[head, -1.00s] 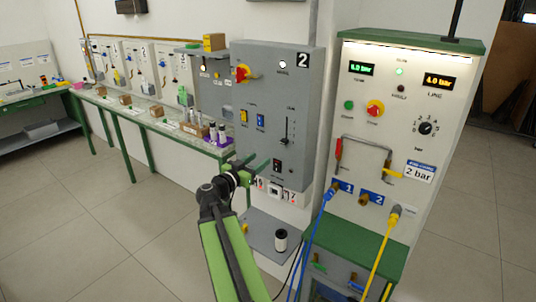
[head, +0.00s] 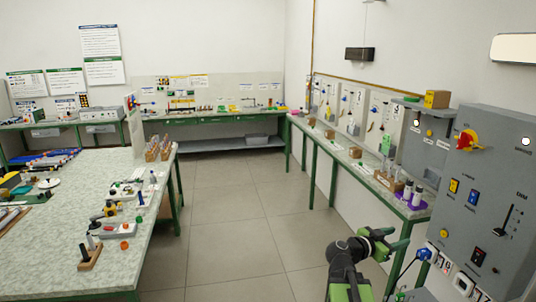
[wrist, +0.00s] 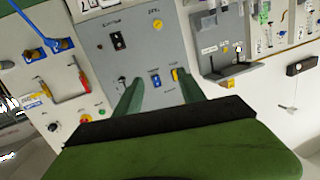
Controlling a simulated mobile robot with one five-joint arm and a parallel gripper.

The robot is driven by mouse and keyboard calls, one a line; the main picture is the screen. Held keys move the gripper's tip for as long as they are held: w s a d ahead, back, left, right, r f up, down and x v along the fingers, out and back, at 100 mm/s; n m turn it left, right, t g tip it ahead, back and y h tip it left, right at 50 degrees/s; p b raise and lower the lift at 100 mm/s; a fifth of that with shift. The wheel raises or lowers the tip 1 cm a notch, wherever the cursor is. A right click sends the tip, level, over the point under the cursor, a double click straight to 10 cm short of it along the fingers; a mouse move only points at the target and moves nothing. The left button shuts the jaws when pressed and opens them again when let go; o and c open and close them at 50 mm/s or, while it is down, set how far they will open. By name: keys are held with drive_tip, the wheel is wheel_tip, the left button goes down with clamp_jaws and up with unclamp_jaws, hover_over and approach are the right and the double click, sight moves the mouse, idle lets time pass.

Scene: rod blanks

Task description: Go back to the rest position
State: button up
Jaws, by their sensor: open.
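My gripper (head: 391,240) is at the lower right of the head view, on my black and green arm. Its green fingers are apart with nothing between them. In the wrist view my gripper (wrist: 158,88) shows two spread fingers pointing toward the grey control panel (wrist: 135,55), which appears turned over there. In the head view the same grey panel (head: 480,215) stands at the right edge, to the right of my gripper. The fingers appear apart from the panel; the exact gap is hard to judge.
A long wall bench (head: 345,145) with bottles and boards runs behind my gripper. A speckled worktable (head: 60,255) with tools and small parts fills the left. Open tiled floor (head: 240,225) lies between them.

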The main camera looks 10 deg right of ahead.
drive_tip(key=w+a+f+n+y, duration=0.1)
drive_tip(key=a+f+n+y, duration=0.15)
drive_tip(key=a+f, duration=0.4)
drive_tip(key=w+a+f+n+y, duration=0.15)
drive_tip(key=a+f+y, duration=0.25)
drive_tip(key=a, duration=0.6)
drive_tip(key=a+f+n+y, duration=0.25)
drive_tip(key=a+f, duration=0.25)
drive_tip(key=a, duration=0.3)
drive_tip(key=s+a+f+n+g+y, duration=0.2)
drive_tip(key=s+a+n+y, duration=0.1)
drive_tip(key=a+n, duration=0.2)
drive_tip(key=s+a+f+n+g+y, duration=0.1)
drive_tip(key=s+a+f+n+y, duration=0.2)
drive_tip(key=a, duration=0.6)
drive_tip(key=shift+a+n+g+y, duration=0.4)
drive_tip(key=shift+n+y, duration=0.2)
drive_tip(key=shift+n, duration=0.25)
drive_tip(key=shift+f, duration=0.1)
